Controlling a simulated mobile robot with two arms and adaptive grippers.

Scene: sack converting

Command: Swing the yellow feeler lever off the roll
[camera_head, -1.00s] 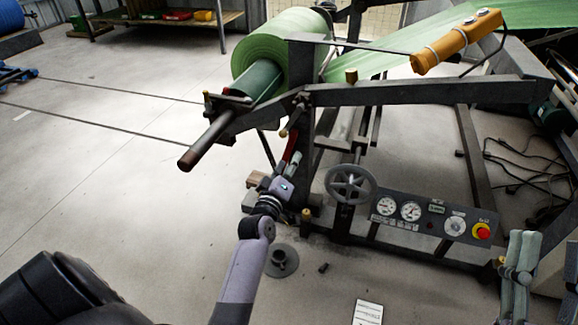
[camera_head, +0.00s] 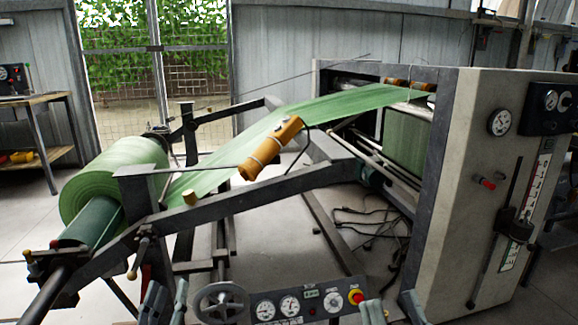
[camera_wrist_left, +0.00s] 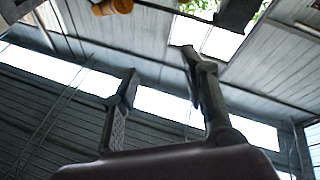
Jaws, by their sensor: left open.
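The yellow feeler lever (camera_head: 270,148) shows as a yellow-orange body on the machine frame in the head view. A thin dark rod runs left from it toward the green roll (camera_head: 115,180); whether its tip touches the roll is unclear. A yellow-orange piece (camera_wrist_left: 112,6) at the wrist view's top edge may be the lever. My left gripper (camera_head: 166,296) is at the bottom of the head view, below the roll and lever. In the wrist view its fingers (camera_wrist_left: 160,65) are apart with nothing between. My right gripper (camera_head: 372,312) is mostly cut off at the bottom edge.
A dark frame beam (camera_head: 265,192) lies between my grippers and the lever. A handwheel (camera_head: 221,303) and a gauge panel (camera_head: 305,303) stand low between the grippers. Green web (camera_head: 345,105) runs from the roll to the large machine (camera_head: 455,200). Open floor lies at far left.

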